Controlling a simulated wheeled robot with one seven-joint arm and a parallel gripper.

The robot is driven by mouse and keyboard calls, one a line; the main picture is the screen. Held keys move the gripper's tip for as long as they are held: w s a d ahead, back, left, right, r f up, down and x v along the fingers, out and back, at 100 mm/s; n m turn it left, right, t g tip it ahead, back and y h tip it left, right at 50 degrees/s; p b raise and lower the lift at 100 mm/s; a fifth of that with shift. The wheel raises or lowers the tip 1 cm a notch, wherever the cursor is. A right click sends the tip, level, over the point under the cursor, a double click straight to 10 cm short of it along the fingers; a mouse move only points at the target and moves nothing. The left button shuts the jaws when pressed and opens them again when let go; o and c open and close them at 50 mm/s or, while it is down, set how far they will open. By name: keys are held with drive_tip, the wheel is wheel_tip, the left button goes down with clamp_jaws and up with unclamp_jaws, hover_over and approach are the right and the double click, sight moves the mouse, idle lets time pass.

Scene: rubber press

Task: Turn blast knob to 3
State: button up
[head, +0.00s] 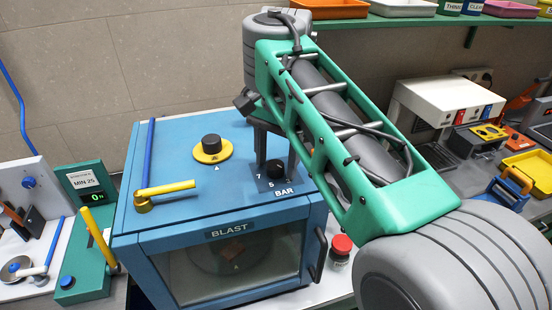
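The blue blast cabinet (168,215) has a glass front labelled BLAST. On its top right, a black knob (277,169) sits on a dark dial plate marked BAR. The digits 7 and 5 show, and another digit at the right is partly covered. The knob's pointer is too small to read. My gripper (276,160) points down over this dial with its two dark fingers apart, one on each side of the knob. I see no clear contact between the fingers and the knob.
A second black knob on a yellow disc (222,150) and a yellow-handled lever (168,188) are on the cabinet top. A red-capped jar (342,246) stands at its right. A green unit with a display (92,186) is at the left. A shelf with trays (404,7) runs behind.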

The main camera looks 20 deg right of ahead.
sight(277, 165)
drive_tip(key=shift+r, duration=0.15)
drive_tip(key=r, duration=0.7)
drive_tip(key=shift+s+d+r, duration=0.15)
drive_tip(key=shift+s+r, duration=0.05)
drive_tip(key=shift+r, duration=0.05)
